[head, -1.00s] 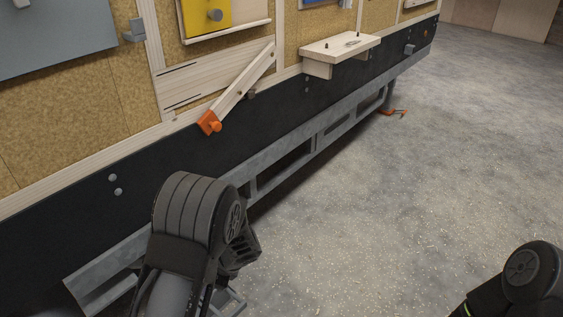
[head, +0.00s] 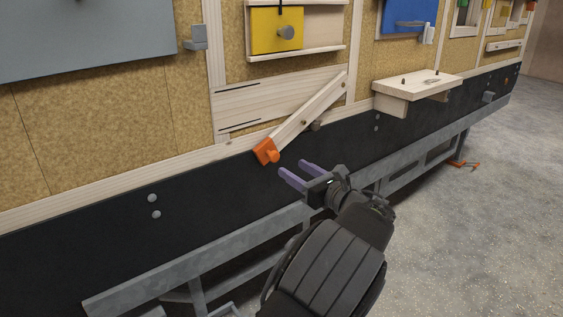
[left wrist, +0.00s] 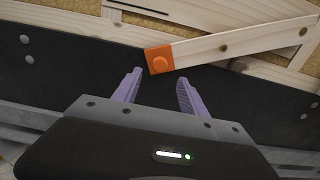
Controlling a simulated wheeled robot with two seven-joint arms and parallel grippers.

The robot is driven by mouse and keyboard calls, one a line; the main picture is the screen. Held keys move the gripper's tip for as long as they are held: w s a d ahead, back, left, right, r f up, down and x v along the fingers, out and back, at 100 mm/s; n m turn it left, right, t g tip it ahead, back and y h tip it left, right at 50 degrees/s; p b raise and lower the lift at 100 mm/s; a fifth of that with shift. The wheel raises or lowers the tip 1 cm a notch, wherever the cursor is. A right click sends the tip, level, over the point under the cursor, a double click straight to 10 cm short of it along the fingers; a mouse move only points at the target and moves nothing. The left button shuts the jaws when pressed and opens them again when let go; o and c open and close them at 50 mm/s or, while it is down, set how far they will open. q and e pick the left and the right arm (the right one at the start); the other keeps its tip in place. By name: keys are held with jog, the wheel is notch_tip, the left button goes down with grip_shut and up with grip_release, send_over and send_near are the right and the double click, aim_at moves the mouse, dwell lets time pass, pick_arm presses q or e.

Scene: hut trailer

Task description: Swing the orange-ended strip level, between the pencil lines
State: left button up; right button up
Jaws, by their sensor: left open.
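The orange-ended strip (head: 310,112) is a pale wooden bar on the wall. It slopes from its upper right end down to its orange end (head: 266,151) at lower left. In the left wrist view the orange end (left wrist: 160,60) lies just beyond the fingertips. The pencil lines (head: 238,126) are short dark marks at the left of a pale board (head: 250,103) behind the strip. My left gripper (head: 298,173) has purple fingers, open and empty, below and right of the orange end and apart from it. It also shows in the left wrist view (left wrist: 158,78). My right gripper is not in view.
A small wooden shelf (head: 418,84) juts from the wall to the right of the strip. A yellow panel with a knob (head: 277,30) is above. A grey metal frame (head: 235,249) runs along the bottom below the black wall band.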

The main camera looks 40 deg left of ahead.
aim_at(276, 158)
pick_arm(q)
jog(key=b+x, duration=0.1)
jog(key=x, duration=0.6)
jog(key=shift+a, duration=0.15)
grip_shut()
dwell(0.3)
dwell(0.9)
